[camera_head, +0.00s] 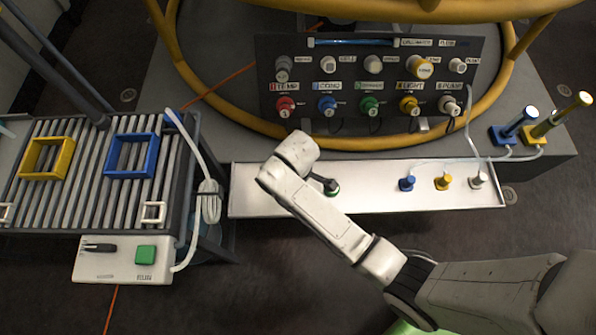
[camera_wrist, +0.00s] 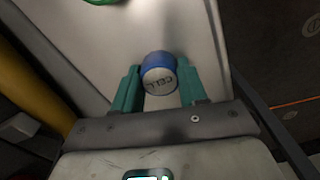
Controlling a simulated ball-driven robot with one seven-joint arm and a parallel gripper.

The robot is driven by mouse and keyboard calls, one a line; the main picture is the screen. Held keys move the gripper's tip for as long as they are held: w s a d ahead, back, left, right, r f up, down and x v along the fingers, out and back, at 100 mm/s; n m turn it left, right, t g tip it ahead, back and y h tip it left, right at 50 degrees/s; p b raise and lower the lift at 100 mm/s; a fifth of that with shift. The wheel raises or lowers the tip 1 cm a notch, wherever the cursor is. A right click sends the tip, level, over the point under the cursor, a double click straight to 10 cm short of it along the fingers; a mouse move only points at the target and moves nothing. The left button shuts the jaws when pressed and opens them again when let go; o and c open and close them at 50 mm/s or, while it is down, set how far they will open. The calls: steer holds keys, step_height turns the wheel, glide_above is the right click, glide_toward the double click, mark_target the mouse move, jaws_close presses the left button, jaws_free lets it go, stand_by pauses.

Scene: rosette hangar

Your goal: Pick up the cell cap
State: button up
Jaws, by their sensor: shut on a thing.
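The cell cap (camera_wrist: 160,78) shows in the wrist view as a short round piece with a blue side and a pale face lettered CELL. My gripper (camera_wrist: 158,66) has its two teal fingers on either side of it, shut on it. Behind the cap is the pale surface of the long white tray (camera_head: 405,199); I cannot tell whether the cap rests on it or is lifted.
Blue (camera_head: 407,184), yellow (camera_head: 443,182) and white (camera_head: 478,180) pieces stand farther right. A dark panel (camera_head: 345,93) with knobs rises behind. A slatted table (camera_head: 100,202) is at left.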

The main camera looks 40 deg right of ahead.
steer(key=shift+r, duration=0.5)
step_height(320, 180, up, 2)
steer(key=shift+r+p, duration=0.15)
steer(key=shift+p, duration=0.6)
steer(key=s+d+r+p, duration=0.2)
steer(key=s+r+p, duration=0.4)
steer(key=s+r, duration=0.3)
steer(key=s, duration=0.4)
steer(key=shift+s+r, duration=0.35)
steer(key=shift+s, duration=0.05)
steer(key=shift+d, duration=0.1)
